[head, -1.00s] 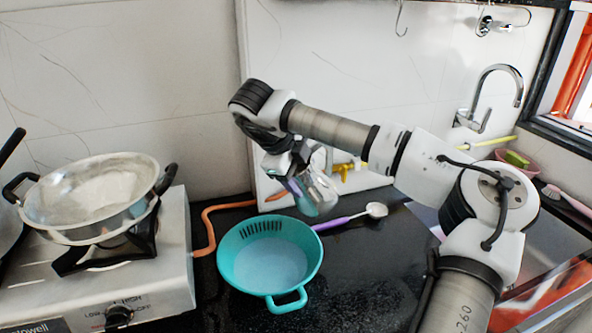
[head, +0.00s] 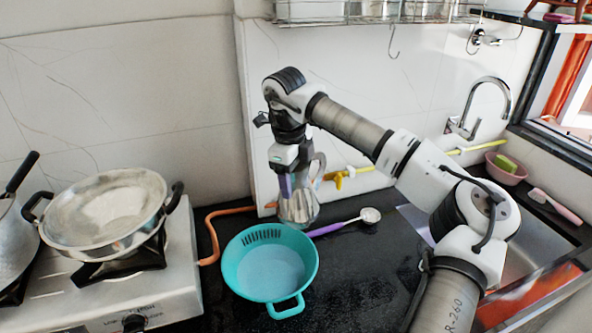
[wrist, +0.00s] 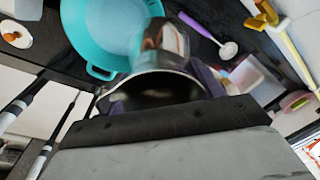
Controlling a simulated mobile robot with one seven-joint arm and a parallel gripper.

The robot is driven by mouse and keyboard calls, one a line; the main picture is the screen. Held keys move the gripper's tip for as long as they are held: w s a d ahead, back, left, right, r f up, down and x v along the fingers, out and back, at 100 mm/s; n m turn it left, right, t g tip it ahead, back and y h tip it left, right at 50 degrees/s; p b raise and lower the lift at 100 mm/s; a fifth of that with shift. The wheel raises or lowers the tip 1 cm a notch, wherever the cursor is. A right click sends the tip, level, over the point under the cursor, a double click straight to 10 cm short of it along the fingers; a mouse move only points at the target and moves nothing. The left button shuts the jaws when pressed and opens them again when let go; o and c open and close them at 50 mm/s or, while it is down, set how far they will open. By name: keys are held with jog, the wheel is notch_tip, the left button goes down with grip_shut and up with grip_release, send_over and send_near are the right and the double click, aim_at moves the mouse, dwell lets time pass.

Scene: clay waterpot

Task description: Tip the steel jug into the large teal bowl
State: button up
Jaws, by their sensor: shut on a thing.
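The steel jug (head: 297,207) hangs from my gripper (head: 285,186), which is shut on it. In the head view the jug looks close to upright, just behind and right of the teal bowl's far rim. The large teal bowl (head: 229,262) rests on the black counter; its handle faces the front. Its visible inside looks empty. In the wrist view the jug's dark open mouth (wrist: 150,92) is close to the camera, and the teal bowl (wrist: 84,38) lies beyond it. Whether the jug touches the counter or the bowl's rim is hard to tell.
A ladle with a purple handle (head: 330,228) lies right of the bowl. An orange hose (head: 210,232) runs behind the bowl to the stove (head: 182,262), which carries a steel pan (head: 105,215). The sink and tap (head: 495,95) are at the right. Front counter is clear.

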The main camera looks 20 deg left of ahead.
jog(key=shift+r, duration=0.1)
jog(key=shift+g+y, duration=0.4)
jog(key=shift+g, duration=0.1)
jog(key=shift+r, duration=2.45)
